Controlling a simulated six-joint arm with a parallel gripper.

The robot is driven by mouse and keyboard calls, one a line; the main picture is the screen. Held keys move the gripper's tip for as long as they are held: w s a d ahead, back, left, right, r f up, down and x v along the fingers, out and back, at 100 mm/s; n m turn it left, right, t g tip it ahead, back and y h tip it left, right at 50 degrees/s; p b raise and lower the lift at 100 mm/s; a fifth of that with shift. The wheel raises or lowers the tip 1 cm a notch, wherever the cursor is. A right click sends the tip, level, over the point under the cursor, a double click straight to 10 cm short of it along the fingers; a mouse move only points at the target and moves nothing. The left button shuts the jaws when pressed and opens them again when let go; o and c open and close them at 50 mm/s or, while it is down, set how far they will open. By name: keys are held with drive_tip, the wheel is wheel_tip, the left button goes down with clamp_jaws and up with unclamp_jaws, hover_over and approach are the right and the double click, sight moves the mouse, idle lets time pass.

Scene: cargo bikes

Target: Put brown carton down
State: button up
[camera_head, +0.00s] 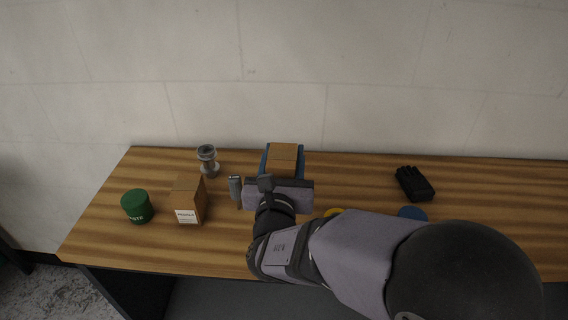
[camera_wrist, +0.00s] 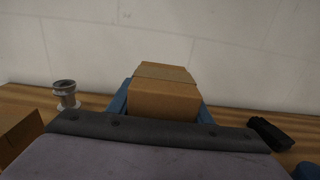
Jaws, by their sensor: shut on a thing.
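A brown carton (camera_head: 283,153) shows at the back middle of the table, just beyond my gripper. It also fills the middle of the wrist view (camera_wrist: 164,98), looking upright, with a tape band over its top. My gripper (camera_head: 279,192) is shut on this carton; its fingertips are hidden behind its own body. A blue container (camera_head: 264,163) shows on both sides of the carton, and its edges also show in the wrist view (camera_wrist: 119,101). The carton's underside is hidden, so I cannot tell whether it touches the container's floor.
A second brown carton (camera_head: 190,201) with a white label stands at left. Near it are a green tin (camera_head: 137,206), a grey metal part (camera_head: 208,161) and a small grey item (camera_head: 235,188). The far right is clear.

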drive_tip(key=w+d+f+m+h+b, duration=0.1)
drive_tip(key=w+d+f+h, duration=0.1)
drive_tip(key=d, duration=0.2)
drive_tip(key=w+d+f+m+h+b, duration=0.1)
drive_tip(key=w+d+f+h, duration=0.1)
drive_tip(key=d, duration=0.3)
drive_tip(key=w+d+f+m+g+h+b, duration=0.1)
drive_tip(key=w+d+f, duration=0.1)
drive_tip(key=d, duration=0.2)
drive_tip(key=shift+w+d+m+h+b, duration=0.25)
drive_tip(key=shift+w+m+h+b, duration=0.1)
drive_tip(key=shift+m+h, duration=0.05)
drive_tip(key=w+d+r+m+g+h, duration=0.45)
drive_tip(key=d+r+h, duration=0.2)
drive_tip(key=d, duration=0.25)
drive_tip(key=shift+s+a+f, duration=0.1)
drive_tip(key=shift+f, duration=2.4)
drive_tip(key=shift+s+a+f, duration=0.1)
drive_tip(key=shift+f, duration=2.4)
drive_tip(key=shift+b, duration=0.3)
drive_tip(key=shift+w+f, duration=0.1)
drive_tip(key=shift+f, duration=0.05)
drive_tip(key=o, duration=1.2)
drive_tip(key=shift+o, duration=0.2)
